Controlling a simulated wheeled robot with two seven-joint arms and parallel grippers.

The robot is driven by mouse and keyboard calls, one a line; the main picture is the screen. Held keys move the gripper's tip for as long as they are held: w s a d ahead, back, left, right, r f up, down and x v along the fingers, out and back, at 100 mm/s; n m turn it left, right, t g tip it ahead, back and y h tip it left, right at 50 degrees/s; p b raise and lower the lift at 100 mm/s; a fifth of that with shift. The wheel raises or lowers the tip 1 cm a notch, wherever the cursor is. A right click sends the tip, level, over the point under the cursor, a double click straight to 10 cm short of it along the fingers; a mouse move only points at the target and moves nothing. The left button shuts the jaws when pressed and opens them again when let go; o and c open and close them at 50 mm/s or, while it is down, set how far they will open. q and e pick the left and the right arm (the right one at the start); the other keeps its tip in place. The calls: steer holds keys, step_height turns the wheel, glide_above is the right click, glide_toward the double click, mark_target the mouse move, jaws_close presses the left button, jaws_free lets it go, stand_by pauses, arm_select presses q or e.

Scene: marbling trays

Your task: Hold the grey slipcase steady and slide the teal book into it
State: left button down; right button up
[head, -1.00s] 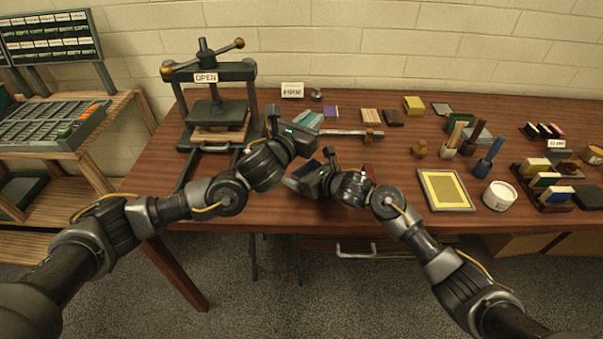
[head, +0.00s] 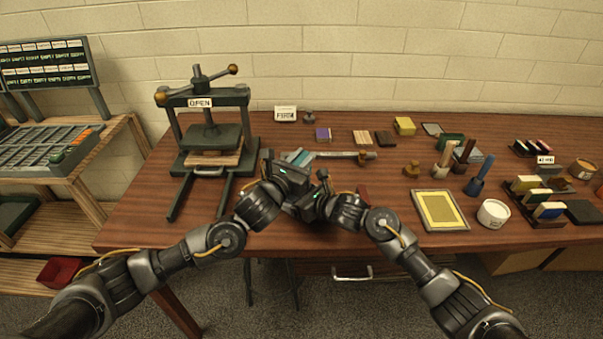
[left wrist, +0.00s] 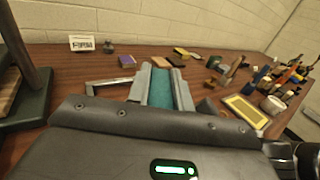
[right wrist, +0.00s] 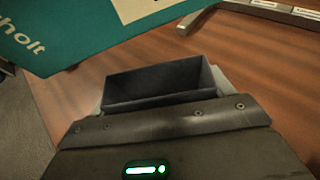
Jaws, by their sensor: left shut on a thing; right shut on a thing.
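The teal book (left wrist: 162,90) is held upright between the pale fingers of my left gripper (left wrist: 161,92), as the left wrist view shows. A bit of it shows in the head view (head: 297,157) beyond my left gripper (head: 290,176). The book is apart from the mouth in that view. In the head view my right gripper (head: 311,203) is close against the left, and the slipcase is hidden.
A press (head: 209,140) marked OPEN stands at the left of the table. A metal bar (head: 340,155) lies behind my grippers. A yellow framed tray (head: 440,210), a white tub (head: 493,213) and tools are at the right. Bare tabletop (head: 150,215) shows at the front left.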

arm_select(q)
steer(key=shift+f, duration=1.9)
steer(key=shift+f, duration=0.1)
steer(key=shift+f, duration=0.25)
steer(key=c, duration=1.3)
jaws_free()
steer(key=shift+o, duration=0.2)
steer(key=shift+r, duration=0.2)
steer(key=shift+s+a+r, duration=0.1)
steer(key=shift+s, duration=0.1)
steer(key=v, duration=1.1)
steer(key=shift+s+a, duration=0.15)
steer(key=shift+s, duration=0.15)
